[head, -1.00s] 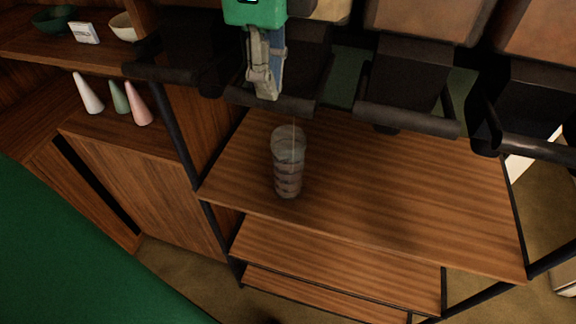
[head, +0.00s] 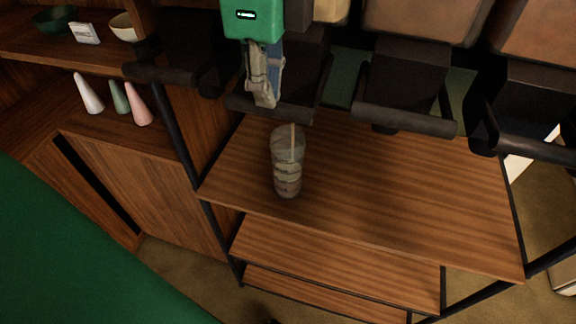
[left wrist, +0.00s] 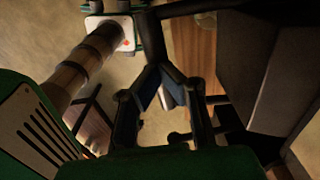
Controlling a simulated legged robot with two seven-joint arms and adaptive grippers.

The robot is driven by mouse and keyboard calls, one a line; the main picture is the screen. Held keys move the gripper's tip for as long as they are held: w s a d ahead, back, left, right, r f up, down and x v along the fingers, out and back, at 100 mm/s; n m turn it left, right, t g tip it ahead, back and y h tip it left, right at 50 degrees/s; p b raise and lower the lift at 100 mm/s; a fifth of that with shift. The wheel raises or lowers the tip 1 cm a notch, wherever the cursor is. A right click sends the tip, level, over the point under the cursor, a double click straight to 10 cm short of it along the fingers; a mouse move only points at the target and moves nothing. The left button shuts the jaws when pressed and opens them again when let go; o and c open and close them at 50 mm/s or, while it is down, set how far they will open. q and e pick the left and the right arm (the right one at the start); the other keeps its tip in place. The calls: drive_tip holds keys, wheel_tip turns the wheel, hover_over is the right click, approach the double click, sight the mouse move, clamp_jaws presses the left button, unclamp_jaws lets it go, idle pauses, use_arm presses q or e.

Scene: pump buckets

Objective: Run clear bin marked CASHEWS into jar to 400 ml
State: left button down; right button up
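A clear jar (head: 287,175) with dark level bands stands upright on the wooden shelf. Tan contents show in its lower part; I cannot read the level marks. A thin brown stream (head: 293,142) falls into it from above. My left gripper (head: 266,102) is at the black front bar (head: 240,108) of the dispenser above the jar, its fingertips overlapping the bar. In the left wrist view my left gripper's fingers (left wrist: 157,70) converge with tips together by dark bars. No bin label, CASHEWS included, is visible. My right gripper is out of view.
More dispensers with black bars (head: 405,118) hang to the right under brown-filled bins (head: 425,18). The wooden shelf (head: 400,190) is clear right of the jar. Several cones (head: 138,105) and bowls (head: 55,18) stand on shelves at left.

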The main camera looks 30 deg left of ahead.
use_arm(q)
drive_tip(key=shift+f, duration=0.15)
drive_tip(key=shift+w+f, duration=0.1)
drive_tip(key=shift+f, duration=0.45)
idle(2.5)
wheel_tip(320, 180, up, 8)
drive_tip(key=p, duration=0.9)
drive_tip(key=shift+f, duration=0.3)
